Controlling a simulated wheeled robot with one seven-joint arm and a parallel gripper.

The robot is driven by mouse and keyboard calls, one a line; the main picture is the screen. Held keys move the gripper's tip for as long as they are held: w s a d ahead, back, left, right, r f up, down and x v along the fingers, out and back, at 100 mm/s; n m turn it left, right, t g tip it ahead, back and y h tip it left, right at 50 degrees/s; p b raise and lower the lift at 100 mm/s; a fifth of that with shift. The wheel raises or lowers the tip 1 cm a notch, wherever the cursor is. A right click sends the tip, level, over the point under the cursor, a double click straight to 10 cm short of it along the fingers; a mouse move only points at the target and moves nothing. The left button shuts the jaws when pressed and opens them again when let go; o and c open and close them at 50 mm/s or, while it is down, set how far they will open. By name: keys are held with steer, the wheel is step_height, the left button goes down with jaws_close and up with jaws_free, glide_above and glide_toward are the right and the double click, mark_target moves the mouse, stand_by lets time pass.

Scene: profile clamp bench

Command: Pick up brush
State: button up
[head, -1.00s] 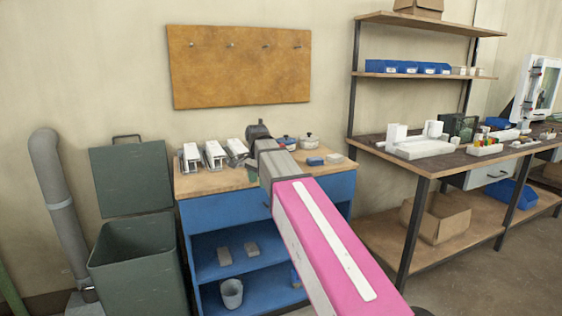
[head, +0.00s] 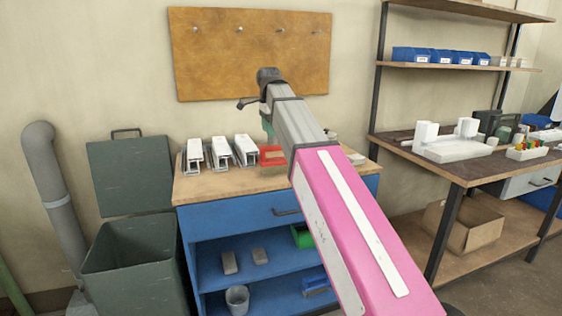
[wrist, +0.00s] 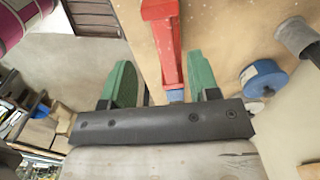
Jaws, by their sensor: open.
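No object can be made out for certain as a brush. My gripper (wrist: 160,85) is open, its two green fingers apart with nothing gripped. In the wrist view a long red item (wrist: 162,35) with a blue end lies on the wooden bench top, beyond the gap between the fingers. In the head view a red item (head: 272,154) sits on the bench near the green fingers, partly hidden by my arm. A blue item (head: 315,283) on the lower shelf is too small to identify.
White clamps (head: 220,152) stand in a row on the left of the blue bench (head: 228,228). A blue round item (wrist: 263,79) lies right of the fingers in the wrist view. A green bin (head: 130,262) stands left; a pegboard (head: 250,50) hangs behind.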

mark_target(270, 151)
step_height(270, 151, down, 4)
steer(key=shift+r, duration=0.1)
steer(key=shift+w+f, duration=0.15)
steer(key=shift+f, duration=1.4)
steer(key=shift+w+f, duration=0.1)
steer(key=shift+f, duration=1.45)
steer(key=c, duration=1)
